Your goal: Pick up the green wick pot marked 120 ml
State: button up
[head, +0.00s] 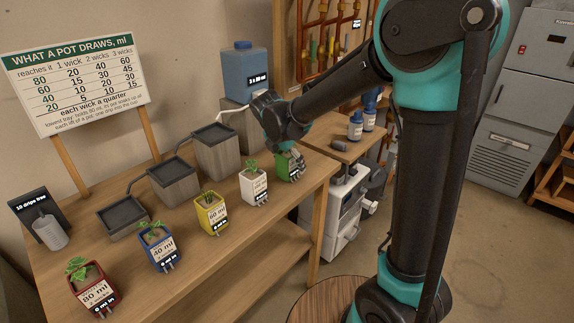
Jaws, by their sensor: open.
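The green pot (283,168) stands at the right end of the row of wick pots, near the table's right end, with a small plant in it. My gripper (296,166) is open at the pot, its dark fingers overlapping the pot's right and front part in the picture. The pot's label is hidden behind the fingers, so I cannot read its marking. I cannot tell whether the fingers touch the pot or lie on both sides of it. The pot looks upright on the table.
A white pot (254,186) stands close on the left, then yellow (211,214), blue (157,247) and red (92,288) pots. Stepped grey trays (214,136) rise behind them, with a blue container (238,75) at the back. A sign (78,75) stands at the left.

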jog(key=shift+c, duration=0.3)
jog(key=c, duration=1.4)
jog(key=shift+o, duration=0.2)
